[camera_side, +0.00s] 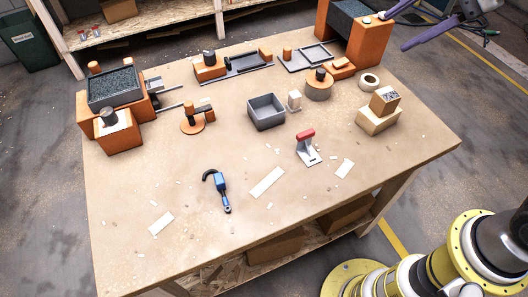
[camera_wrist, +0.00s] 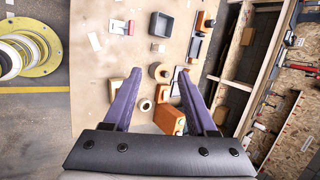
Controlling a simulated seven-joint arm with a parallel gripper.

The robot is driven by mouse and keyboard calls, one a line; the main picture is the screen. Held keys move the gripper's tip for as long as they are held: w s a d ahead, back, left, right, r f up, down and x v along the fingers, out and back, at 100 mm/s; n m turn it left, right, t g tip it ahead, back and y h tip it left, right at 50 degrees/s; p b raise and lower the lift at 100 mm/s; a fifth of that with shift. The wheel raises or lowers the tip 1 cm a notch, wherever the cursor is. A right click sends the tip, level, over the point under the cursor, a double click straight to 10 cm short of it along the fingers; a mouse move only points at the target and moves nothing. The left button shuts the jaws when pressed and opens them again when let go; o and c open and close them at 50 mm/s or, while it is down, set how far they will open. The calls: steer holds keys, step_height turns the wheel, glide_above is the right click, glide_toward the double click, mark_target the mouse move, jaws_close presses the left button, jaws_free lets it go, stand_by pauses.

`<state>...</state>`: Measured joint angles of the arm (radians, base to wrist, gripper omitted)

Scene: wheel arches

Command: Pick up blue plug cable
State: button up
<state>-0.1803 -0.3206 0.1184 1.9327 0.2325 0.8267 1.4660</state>
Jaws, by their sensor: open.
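The blue plug cable (camera_side: 221,187) lies on the front left part of the wooden table (camera_side: 330,215) in the side view. It has a blue body and a black curved end, and nothing touches it. I cannot make it out in the wrist view. My gripper (camera_wrist: 158,75) shows two purple fingers spread wide apart with nothing between them. In the side view, part of my gripper (camera_side: 428,33) is at the top right corner, high and far from the blue plug cable.
A red-handled grey piece (camera_side: 307,148), a grey bin (camera_side: 266,112) and white strips (camera_side: 267,182) lie around the table's middle. Orange fixtures (camera_side: 118,130) stand at the back and left. A box on a block (camera_side: 380,109) stands right. Table around the plug is mostly clear.

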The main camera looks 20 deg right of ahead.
steer(key=w+a+f+m+g+y, duration=0.15)
steer(key=w+a+f+m, duration=0.3)
steer(key=w+a, duration=0.6)
steer(key=n+g, duration=0.1)
steer(key=g, duration=0.3)
glide_above(216, 178)
steer(key=d, duration=0.2)
steer(key=f, duration=2.4)
steer(key=shift+s+f, duration=0.15)
steer(key=shift+s, duration=0.15)
steer(key=shift+d+x, duration=0.15)
steer(key=shift+x, duration=1.5)
steer(key=shift+d+x, duration=0.15)
steer(key=shift+x, duration=1.45)
steer(key=shift+f, duration=0.15)
jaws_close()
